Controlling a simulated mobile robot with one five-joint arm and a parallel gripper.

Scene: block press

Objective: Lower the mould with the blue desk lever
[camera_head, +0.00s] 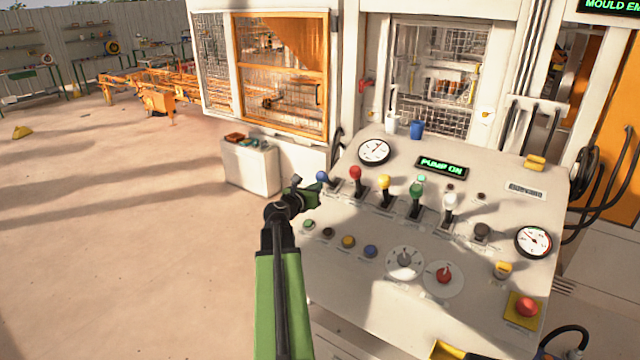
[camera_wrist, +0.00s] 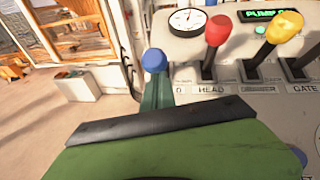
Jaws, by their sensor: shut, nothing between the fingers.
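The blue desk lever (camera_head: 322,177) is the leftmost of the row of levers on the sloped control desk (camera_head: 400,320). Its round blue knob also shows in the wrist view (camera_wrist: 154,60), just past my green gripper. My gripper (camera_head: 314,190) is shut and empty, right at the blue lever. Its tip partly hides the lever's shaft, and I cannot tell whether it touches it. The mould itself cannot be made out. A green-lit display on the desk (camera_head: 442,167) reads "PUMP ON".
The red lever (camera_head: 355,174) stands close to the right of the blue one, then the yellow lever (camera_head: 384,184), green lever (camera_head: 417,193) and white lever (camera_head: 450,203). Dials and buttons cover the desk front. A red emergency button (camera_head: 526,308) sits at the lower right. Open floor lies left.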

